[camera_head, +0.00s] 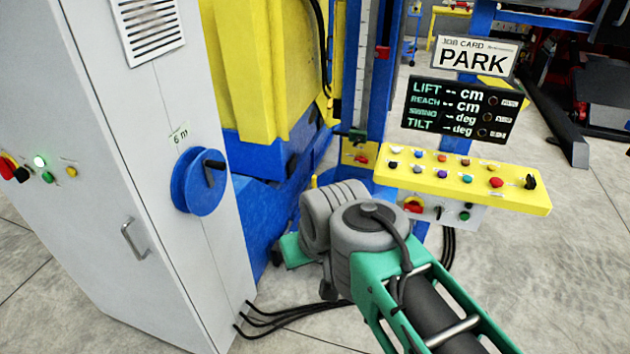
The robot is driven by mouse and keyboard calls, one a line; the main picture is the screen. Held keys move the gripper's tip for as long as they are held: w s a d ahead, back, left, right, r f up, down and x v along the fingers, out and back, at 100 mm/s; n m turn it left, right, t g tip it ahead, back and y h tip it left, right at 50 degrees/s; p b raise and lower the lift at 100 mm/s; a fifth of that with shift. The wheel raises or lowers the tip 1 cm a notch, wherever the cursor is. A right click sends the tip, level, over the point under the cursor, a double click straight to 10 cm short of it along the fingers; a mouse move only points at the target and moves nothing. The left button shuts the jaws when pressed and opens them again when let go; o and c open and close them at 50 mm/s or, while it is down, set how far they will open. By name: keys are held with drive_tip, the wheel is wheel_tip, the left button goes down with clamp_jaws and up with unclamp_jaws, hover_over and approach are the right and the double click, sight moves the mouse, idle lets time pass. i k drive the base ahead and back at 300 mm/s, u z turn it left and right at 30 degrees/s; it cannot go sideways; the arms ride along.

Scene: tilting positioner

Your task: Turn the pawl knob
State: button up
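I cannot tell for sure which part is the pawl knob. A small red knob (361,159) sits on a yellow block low on the blue column, just left of the yellow control panel. A blue handwheel (199,182) with a black handle is on the side of the grey cabinet, below a small label. My grey and green arm reaches in from the bottom right, and its thick grey joints stand in front of the machine's base. The fingers of my gripper do not show; they are hidden behind the arm or out of frame.
The yellow control panel (462,180) carries several coloured buttons, with a red switch below it. A dark display (459,108) and a PARK card (474,60) stand above. The grey cabinet (100,190) fills the left. Black cables (290,318) lie on the floor.

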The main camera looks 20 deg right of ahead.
sight(361, 159)
drive_tip(key=u, duration=0.6)
drive_tip(key=k, duration=0.1)
drive_tip(key=z, duration=1.15)
drive_tip(key=i, duration=1.4)
drive_tip(key=u, duration=1)
